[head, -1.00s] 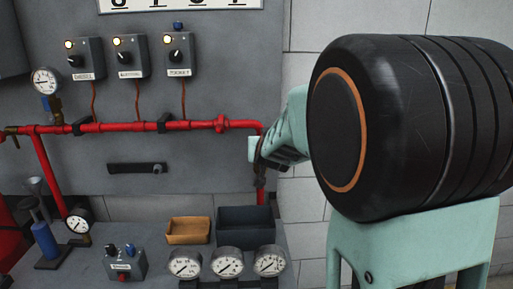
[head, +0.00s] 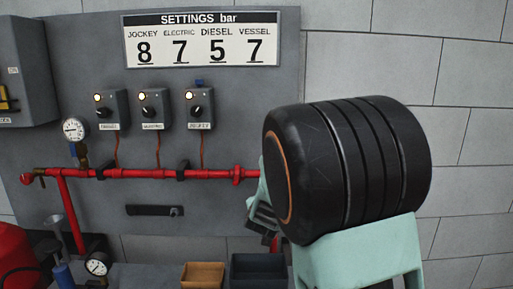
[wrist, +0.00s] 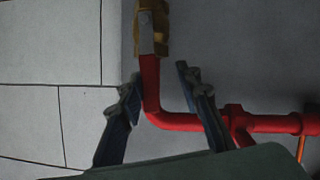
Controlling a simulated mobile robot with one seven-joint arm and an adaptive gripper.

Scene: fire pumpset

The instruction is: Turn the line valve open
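In the wrist view a brass valve (wrist: 163,42) with a grey flat lever (wrist: 147,34) sits on the end of the red pipe (wrist: 151,82), beyond my fingertips. The lever appears to lie along the pipe's line. My gripper (wrist: 160,88) is open. Its two fingers stand apart on either side of the red pipe near its elbow, and I cannot tell the depth between them. In the head view my gripper (head: 261,214) is partly hidden by my arm at the right end of the red pipe. The brass valve is hidden there.
The grey panel holds three switch boxes (head: 154,109), a gauge (head: 74,129) and a settings sign (head: 200,38). The red pipe runs across it, with a fitting (head: 32,176) at its left end. Bins (head: 203,275) stand below. Bare wall lies right of my arm.

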